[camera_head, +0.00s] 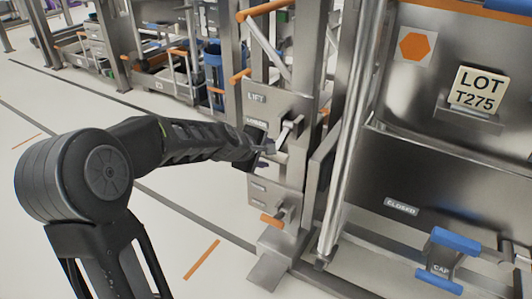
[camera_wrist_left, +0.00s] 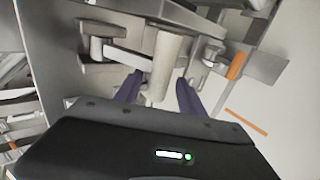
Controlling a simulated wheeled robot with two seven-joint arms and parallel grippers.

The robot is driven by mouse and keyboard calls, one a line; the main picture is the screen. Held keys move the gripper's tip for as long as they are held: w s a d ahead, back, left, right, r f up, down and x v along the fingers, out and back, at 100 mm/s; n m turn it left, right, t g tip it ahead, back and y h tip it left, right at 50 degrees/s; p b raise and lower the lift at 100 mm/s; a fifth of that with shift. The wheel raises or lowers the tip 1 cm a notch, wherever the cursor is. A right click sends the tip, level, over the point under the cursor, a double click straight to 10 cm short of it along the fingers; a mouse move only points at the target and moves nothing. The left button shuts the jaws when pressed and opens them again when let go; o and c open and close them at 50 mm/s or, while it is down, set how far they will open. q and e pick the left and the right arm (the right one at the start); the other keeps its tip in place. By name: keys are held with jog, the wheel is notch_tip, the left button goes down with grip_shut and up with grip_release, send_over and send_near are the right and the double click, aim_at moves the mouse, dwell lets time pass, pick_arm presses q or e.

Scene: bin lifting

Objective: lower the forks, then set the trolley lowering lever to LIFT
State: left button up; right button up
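My left gripper (camera_head: 266,154) is at the lever's end. In the left wrist view the lever's grey round handle (camera_wrist_left: 165,60) stands between the two purple fingers of my left gripper (camera_wrist_left: 158,92), which are apart with small gaps beside the handle. I cannot make out the forks for certain. My right gripper is not in view.
A lower lever with an orange grip (camera_head: 271,220) sits on the panel below; it also shows in the left wrist view (camera_wrist_left: 236,66). To the right is a steel bin front with a LOT T275 plate (camera_head: 477,90) and blue-ended hardware (camera_head: 448,260). Floor at left is open.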

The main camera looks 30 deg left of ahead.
pick_arm(q)
jog(key=shift+s+r, duration=0.35)
jog(key=shift+r, duration=0.05)
jog(key=p+v, duration=0.2)
jog(key=v, duration=0.4)
jog(key=shift+s+r+p, duration=0.15)
jog(key=shift+s+p, duration=0.25)
dwell(0.4)
